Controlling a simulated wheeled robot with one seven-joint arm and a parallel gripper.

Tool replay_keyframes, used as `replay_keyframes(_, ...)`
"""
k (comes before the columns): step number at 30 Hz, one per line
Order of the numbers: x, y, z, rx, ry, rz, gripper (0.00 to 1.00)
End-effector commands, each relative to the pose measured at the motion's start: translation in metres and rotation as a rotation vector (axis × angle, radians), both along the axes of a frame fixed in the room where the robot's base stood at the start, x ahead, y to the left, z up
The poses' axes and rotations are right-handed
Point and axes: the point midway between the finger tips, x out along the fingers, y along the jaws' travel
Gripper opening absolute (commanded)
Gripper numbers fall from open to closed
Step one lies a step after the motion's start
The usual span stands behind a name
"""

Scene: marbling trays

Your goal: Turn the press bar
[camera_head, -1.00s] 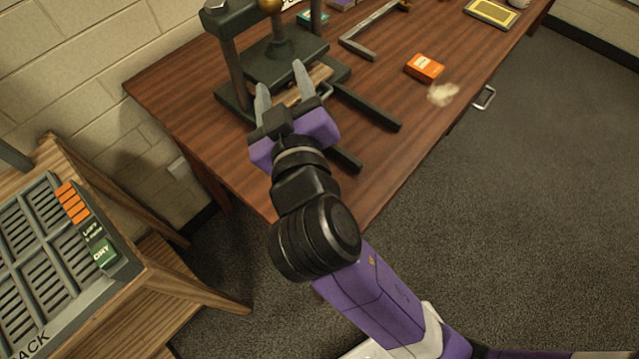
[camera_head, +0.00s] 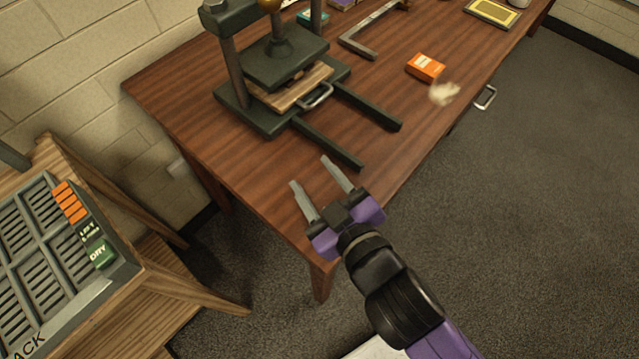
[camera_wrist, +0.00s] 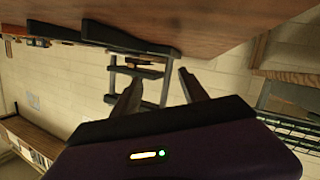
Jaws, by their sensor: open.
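The dark green press (camera_head: 282,62) stands on the wooden table near the wall. Its top is cut off by the picture edge, and the press bar cannot be made out; only part of a brass-coloured ball (camera_head: 269,5) shows up there. A wooden board with a metal handle (camera_head: 318,97) lies in the press under the raised-looking plate. My gripper (camera_head: 322,172) is open and empty, over the table's near end, apart from the press and in front of its two rails. The wrist view shows the press (camera_wrist: 140,78) beyond my open fingers, with the picture turned over.
An orange box (camera_head: 425,67) and a pale crumpled scrap (camera_head: 444,92) lie on the table (camera_head: 390,160) right of the press. A metal angle-shaped bar (camera_head: 372,32) lies behind. A drying rack (camera_head: 120,262) stands at the left. The floor at right is clear.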

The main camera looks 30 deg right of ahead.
Motion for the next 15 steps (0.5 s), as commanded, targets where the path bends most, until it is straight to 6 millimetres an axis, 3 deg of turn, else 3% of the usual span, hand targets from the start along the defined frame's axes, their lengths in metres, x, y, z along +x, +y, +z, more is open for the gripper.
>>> replay_keyframes(14, -0.0111, -0.0005, -0.0069, 0.017, 0.007, 0.014, 0.51)
replay_keyframes(15, -0.0111, -0.0005, -0.0069, 0.017, 0.007, 0.014, 0.47)
